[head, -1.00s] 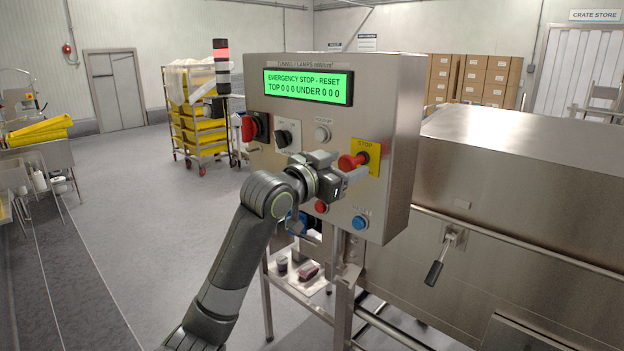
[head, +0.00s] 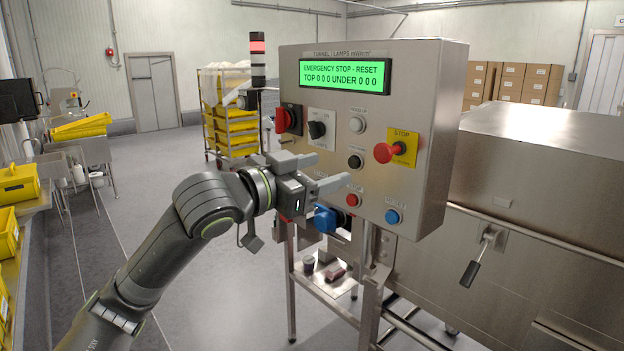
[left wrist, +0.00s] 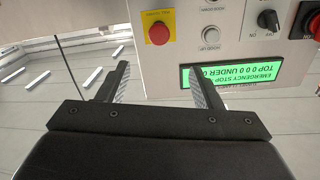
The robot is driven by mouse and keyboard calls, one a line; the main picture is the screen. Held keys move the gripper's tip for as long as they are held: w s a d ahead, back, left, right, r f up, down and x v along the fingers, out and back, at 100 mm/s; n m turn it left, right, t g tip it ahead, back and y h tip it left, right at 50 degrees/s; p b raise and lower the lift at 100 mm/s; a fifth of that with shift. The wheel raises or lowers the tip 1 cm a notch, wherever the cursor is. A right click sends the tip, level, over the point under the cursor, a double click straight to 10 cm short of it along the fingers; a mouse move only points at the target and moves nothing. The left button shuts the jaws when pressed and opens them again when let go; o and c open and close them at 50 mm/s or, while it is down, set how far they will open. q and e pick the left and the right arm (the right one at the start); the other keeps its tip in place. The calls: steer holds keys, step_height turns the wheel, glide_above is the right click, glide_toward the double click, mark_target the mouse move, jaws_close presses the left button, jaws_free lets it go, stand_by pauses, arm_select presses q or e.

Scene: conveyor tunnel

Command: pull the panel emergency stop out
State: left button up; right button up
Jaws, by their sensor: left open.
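The panel emergency stop (head: 388,152) is a red mushroom button on a yellow STOP plate, at the right of the steel control panel (head: 440,110). In the left wrist view the panel is upside down, with the red button (left wrist: 158,33) beyond and between the fingers. My left gripper (head: 308,163) is open and empty, in front of the panel's lower left part and left of the stop, apart from it. Its two fingers show spread in the left wrist view (left wrist: 157,88). The display (head: 345,76) reads EMERGENCY STOP - RESET. My right gripper is not seen.
A red rotary switch (head: 286,119), a black selector (head: 318,129), a red button (head: 352,200) and a blue button (head: 392,216) sit around the stop. A steel tunnel housing (head: 545,190) with a lever stands at right. Open floor lies behind my arm.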

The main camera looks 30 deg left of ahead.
arm_select(q)
steer(key=shift+v, duration=0.8)
